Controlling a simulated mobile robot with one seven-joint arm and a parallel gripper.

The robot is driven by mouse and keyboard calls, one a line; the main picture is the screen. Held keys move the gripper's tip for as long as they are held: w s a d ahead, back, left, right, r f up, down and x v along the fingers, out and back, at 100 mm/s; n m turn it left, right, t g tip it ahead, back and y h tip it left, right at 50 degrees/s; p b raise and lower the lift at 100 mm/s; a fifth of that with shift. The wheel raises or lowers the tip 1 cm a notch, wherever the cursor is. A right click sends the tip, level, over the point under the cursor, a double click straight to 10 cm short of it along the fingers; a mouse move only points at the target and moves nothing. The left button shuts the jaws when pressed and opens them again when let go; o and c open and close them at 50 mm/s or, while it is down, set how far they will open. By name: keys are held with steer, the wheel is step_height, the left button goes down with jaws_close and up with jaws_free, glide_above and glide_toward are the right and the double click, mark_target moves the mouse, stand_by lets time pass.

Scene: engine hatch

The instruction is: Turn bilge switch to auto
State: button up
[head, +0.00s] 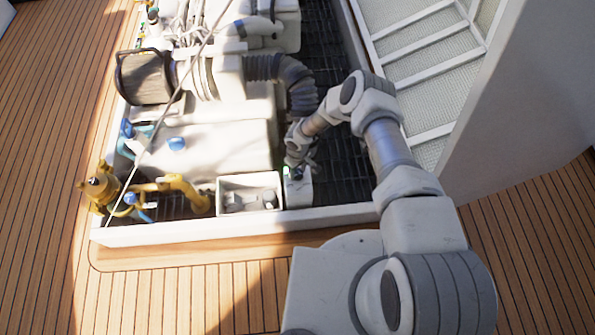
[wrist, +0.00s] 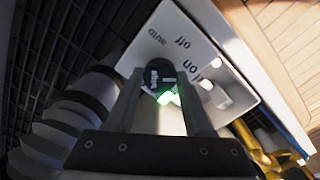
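The bilge switch is a dark round knob (wrist: 152,76) marked "bilge", on a white box with "auto", "off" and "on" lettering, all in the wrist view. A green light (wrist: 168,98) glows beside the knob. My gripper (wrist: 158,82) has its two fingers on either side of the knob; whether they touch it is unclear. In the head view the white switch box (head: 299,190) stands at the hatch's near edge, right of the open bin. My gripper (head: 294,168) is just over it and hides part of it.
A white open bin (head: 249,204) stands left of the switch box. Yellow pipework (head: 181,189) lies farther left, and a grey ribbed hose (head: 288,75) is behind. The raised hatch lid (head: 430,75) is at the right. Dark grating shows beside the box.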

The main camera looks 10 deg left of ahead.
jaws_close()
steer(key=shift+b, duration=0.35)
steer(key=n+b, duration=0.2)
steer(key=b, duration=0.1)
steer(key=shift+f+n, duration=0.2)
steer(key=shift+n, duration=0.1)
steer(key=n+b, duration=0.3)
steer(key=n, duration=0.1)
steer(key=shift+n+b, duration=0.3)
steer(key=shift+b, duration=0.1)
steer(key=n+b, duration=0.1)
steer(key=n, duration=0.1)
steer(key=shift+r+n, duration=0.1)
steer(key=shift+n, duration=0.3)
steer(key=n+b, duration=0.1)
steer(key=n, duration=0.2)
steer(key=shift+r+n, duration=0.1)
steer(key=shift+n, duration=0.2)
steer(key=n, duration=0.6)
steer(key=shift+n, duration=0.3)
